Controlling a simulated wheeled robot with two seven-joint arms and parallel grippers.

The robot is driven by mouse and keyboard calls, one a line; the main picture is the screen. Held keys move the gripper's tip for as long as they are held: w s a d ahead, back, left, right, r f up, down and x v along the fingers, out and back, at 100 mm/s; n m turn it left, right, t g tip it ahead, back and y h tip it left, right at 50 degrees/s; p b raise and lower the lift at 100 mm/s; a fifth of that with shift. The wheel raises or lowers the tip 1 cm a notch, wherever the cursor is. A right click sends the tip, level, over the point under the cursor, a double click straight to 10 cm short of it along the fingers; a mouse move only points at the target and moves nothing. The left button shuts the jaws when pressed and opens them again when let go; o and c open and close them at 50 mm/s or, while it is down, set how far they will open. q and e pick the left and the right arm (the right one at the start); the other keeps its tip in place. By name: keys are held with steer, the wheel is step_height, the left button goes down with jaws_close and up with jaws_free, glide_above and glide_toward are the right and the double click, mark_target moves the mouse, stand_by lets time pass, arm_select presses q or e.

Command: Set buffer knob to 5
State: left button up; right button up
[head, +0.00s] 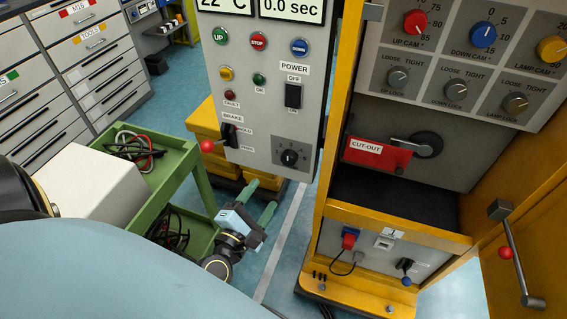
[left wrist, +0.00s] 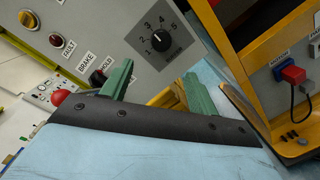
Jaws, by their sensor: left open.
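A small black knob (head: 289,157) sits on a dark square plate low on the grey control panel. In the left wrist view the knob (left wrist: 160,41) shows with numbers 1 to 5 around it. I cannot tell surely which number it points at. In the left wrist view the knob appears beyond the gap between the fingertips (left wrist: 156,72). My right gripper is not in view.
A green cart (head: 180,170) with cables stands at the left. Floor shows below the panel.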

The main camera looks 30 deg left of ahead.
mark_target(286, 161)
arm_select(q)
steer(key=w, duration=0.4)
steer(key=w+a, duration=0.1)
steer(key=w, duration=0.7)
steer(key=shift+w+a, duration=0.15)
steer(key=shift+a, duration=0.05)
steer(key=shift+c, duration=0.3)
steer(key=c, duration=0.9)
